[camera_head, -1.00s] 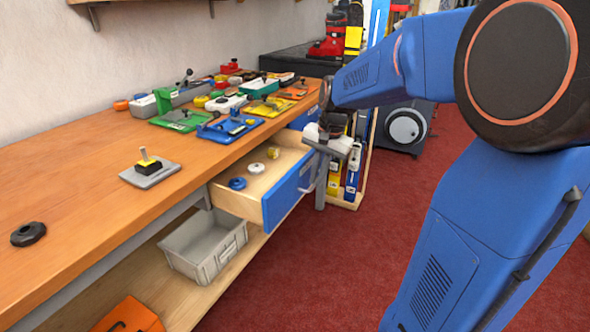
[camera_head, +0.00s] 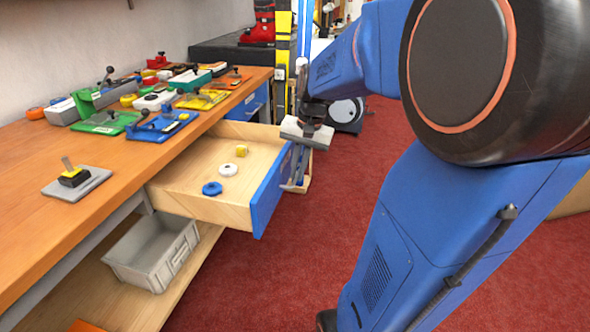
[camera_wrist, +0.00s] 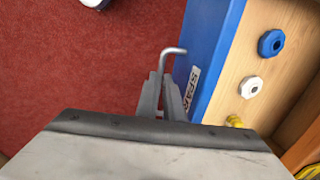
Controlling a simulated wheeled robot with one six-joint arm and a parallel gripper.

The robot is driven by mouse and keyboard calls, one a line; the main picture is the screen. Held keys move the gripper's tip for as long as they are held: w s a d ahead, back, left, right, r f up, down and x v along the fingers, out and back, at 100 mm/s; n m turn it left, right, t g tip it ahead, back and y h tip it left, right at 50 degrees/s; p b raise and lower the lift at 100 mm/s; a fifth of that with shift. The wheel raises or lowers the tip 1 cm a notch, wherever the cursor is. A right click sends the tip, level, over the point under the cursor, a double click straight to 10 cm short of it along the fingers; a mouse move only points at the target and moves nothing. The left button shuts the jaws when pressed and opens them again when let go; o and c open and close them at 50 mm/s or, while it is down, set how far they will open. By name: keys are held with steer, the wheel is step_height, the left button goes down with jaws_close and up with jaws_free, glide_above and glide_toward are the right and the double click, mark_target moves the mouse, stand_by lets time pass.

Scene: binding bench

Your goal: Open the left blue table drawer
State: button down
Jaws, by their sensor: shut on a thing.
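The left blue table drawer (camera_head: 268,200) is pulled well out from under the wooden bench top, with its pale interior showing. In the wrist view its blue front (camera_wrist: 212,35) bears a white label, partly readable as "SPAR". My gripper (camera_head: 298,168) is at the outer side of this front. In the wrist view my gripper (camera_wrist: 163,95) is shut on the grey bar handle (camera_wrist: 171,53), whose bent end sticks out beyond the fingers. Inside the drawer lie a blue knob (camera_head: 212,188), a white knob (camera_head: 228,169) and a small yellow piece (camera_head: 241,151).
A second blue drawer (camera_head: 250,104) farther along the bench looks closed. A grey bin (camera_head: 150,252) stands on the lower shelf below the open drawer. Colourful fixtures crowd the bench top's far end. Red carpet (camera_head: 270,290) is clear in front of the drawer.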

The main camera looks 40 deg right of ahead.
steer(key=c, duration=2.2)
jaws_free()
steer(key=shift+r, duration=0.15)
steer(key=r, duration=0.5)
steer(key=s+d+r, duration=0.1)
steer(key=r, duration=0.5)
steer(key=s+d+r, duration=0.1)
steer(key=r, duration=0.5)
steer(key=shift+s, duration=0.25)
steer(key=shift+f, duration=0.1)
steer(key=s+a+f+n+t, duration=0.1)
steer(key=s+a+f+n, duration=0.2)
steer(key=s+a+f, duration=0.1)
steer(key=s+a+f+n+t+h, duration=0.1)
steer(key=s+a+f+n, duration=0.2)
steer(key=s+a+f, duration=0.2)
steer(key=s+a+f+n+t, duration=0.1)
steer(key=s+a+f+n, duration=0.3)
steer(key=a+f, duration=0.2)
steer(key=shift+s+a+f, duration=0.1)
steer(key=shift+s+f, duration=0.1)
steer(key=shift+f, duration=0.3)
steer(key=shift+s+a+f, duration=0.1)
steer(key=shift+s+f, duration=0.1)
steer(key=shift+f, duration=0.3)
